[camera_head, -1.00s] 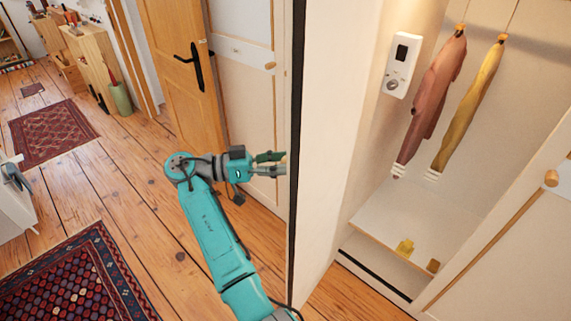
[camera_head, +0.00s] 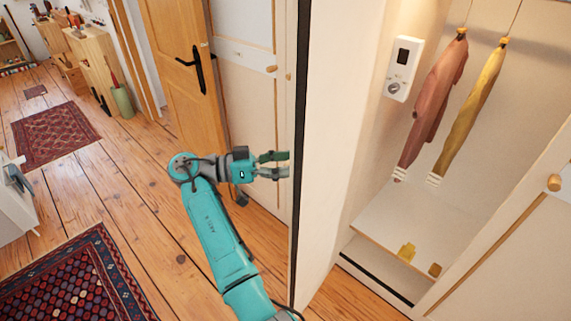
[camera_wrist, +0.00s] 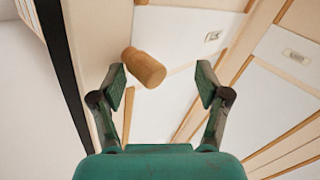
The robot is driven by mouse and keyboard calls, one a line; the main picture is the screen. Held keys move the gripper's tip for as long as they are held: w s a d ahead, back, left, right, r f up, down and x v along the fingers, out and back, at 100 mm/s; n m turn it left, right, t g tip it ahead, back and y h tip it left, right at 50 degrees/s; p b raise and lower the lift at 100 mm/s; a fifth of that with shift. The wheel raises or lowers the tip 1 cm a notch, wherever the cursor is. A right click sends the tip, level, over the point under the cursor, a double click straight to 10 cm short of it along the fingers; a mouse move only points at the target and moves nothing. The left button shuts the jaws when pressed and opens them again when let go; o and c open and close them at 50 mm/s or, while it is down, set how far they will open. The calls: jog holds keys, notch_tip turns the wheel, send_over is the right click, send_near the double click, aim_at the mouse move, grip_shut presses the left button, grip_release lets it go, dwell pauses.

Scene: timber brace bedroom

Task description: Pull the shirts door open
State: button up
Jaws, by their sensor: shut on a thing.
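My gripper (camera_head: 280,164) is at the dark edge of a tall cream panel (camera_head: 332,140), its tips close to that edge in the head view. In the wrist view my gripper (camera_wrist: 160,78) has a round wooden knob (camera_wrist: 143,67) between its fingers. The knob lies close against the left finger, and a gap shows towards the right finger. The head view hides this knob. White panels with wooden strips and small label plates (camera_wrist: 296,56) fill the wrist view's right side. I cannot read the labels, so I cannot tell which door is the shirts door.
An open wardrobe compartment (camera_head: 400,225) at right holds a hanging red garment (camera_head: 435,100) and a yellow one (camera_head: 470,110). A white control box (camera_head: 403,67) is on its side wall. A wooden door (camera_head: 180,60) stands behind my arm.

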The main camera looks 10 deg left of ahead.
notch_tip(320, 180, up, 10)
jog(key=shift+f, duration=0.2)
